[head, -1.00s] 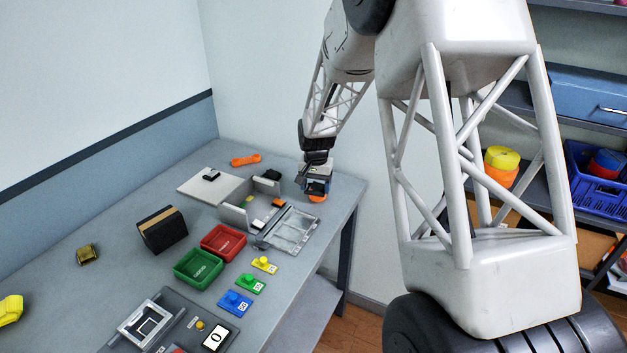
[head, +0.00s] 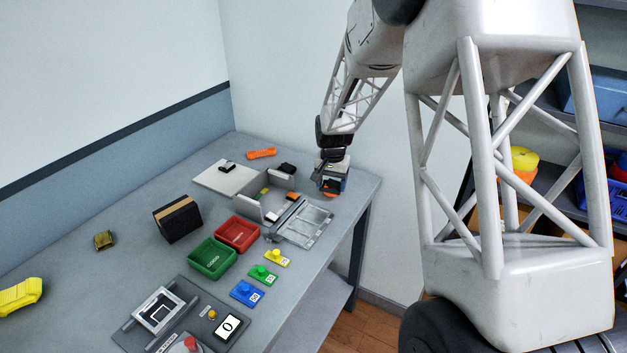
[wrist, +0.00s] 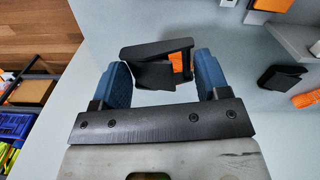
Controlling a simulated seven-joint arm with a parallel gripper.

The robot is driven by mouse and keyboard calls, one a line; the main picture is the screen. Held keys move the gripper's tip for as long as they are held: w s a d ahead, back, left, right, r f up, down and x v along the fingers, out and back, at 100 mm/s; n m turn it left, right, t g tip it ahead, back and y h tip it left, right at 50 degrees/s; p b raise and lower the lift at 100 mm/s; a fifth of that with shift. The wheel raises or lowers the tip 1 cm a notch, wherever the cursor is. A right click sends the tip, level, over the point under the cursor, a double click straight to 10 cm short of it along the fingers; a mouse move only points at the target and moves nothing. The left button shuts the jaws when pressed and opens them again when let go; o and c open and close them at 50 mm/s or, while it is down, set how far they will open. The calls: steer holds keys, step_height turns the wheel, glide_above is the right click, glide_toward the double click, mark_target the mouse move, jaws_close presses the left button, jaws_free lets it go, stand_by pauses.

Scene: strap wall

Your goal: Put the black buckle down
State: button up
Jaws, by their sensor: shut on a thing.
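My gripper (wrist: 160,80) has blue fingers and is shut on the black buckle (wrist: 150,75), an angular black piece, in the wrist view. A small orange patch (wrist: 177,64) shows through or behind the buckle; I cannot tell whether it is part of it. In the head view my gripper (head: 330,187) is low over the table (head: 350,190), near its right back corner, to the right of the grey open box. The buckle is mostly hidden there, and I cannot tell whether it touches the table.
The open grey box (head: 283,182) and its flat lid-like frame (head: 306,226) are left of and nearer than my gripper. A loose black piece (head: 287,168) and an orange piece (head: 262,153) lie behind. Red (head: 237,222) and green (head: 196,256) trays stand nearer. The table's right edge is close.

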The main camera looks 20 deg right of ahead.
steer(key=shift+r, duration=0.1)
step_height(320, 180, up, 12)
steer(key=f, duration=0.1)
steer(key=m, duration=0.2)
glide_above(225, 183)
step_height(225, 183, down, 4)
steer(key=shift+f, duration=0.45)
steer(key=shift+s+f, duration=0.1)
steer(key=shift+f, duration=2.4)
steer(key=shift+f, duration=0.1)
